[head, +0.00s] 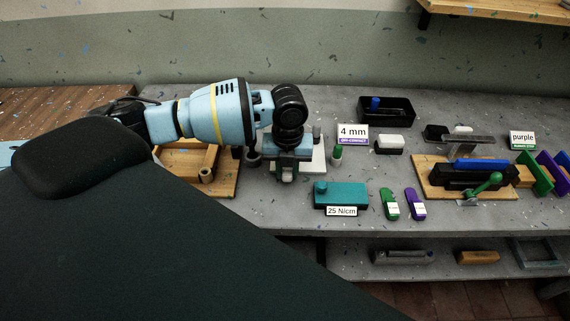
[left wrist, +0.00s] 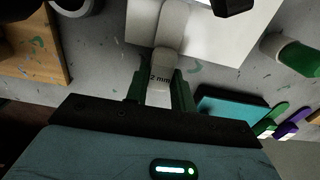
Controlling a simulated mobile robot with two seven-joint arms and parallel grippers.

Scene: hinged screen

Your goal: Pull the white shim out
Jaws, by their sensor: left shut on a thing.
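The white shim (left wrist: 160,68), marked "2 mm", shows in the left wrist view between the two green fingers of my left gripper (left wrist: 159,92). The fingers are shut on its near end. Its far end reaches up over or against a pale white plate (left wrist: 210,42); I cannot tell whether it is still in a gap there. In the head view my left gripper (head: 284,174) points down at the white plate (head: 318,158), and the gripper and wrist hide the shim. My right gripper is not in view.
A teal block (head: 340,194) labelled "25 N/cm" lies in front, with a green tag (head: 389,204) and a purple tag (head: 415,204) beside it. A green-and-white bottle (head: 337,156) stands close right of the plate. A wooden fixture (head: 420,177) is further right.

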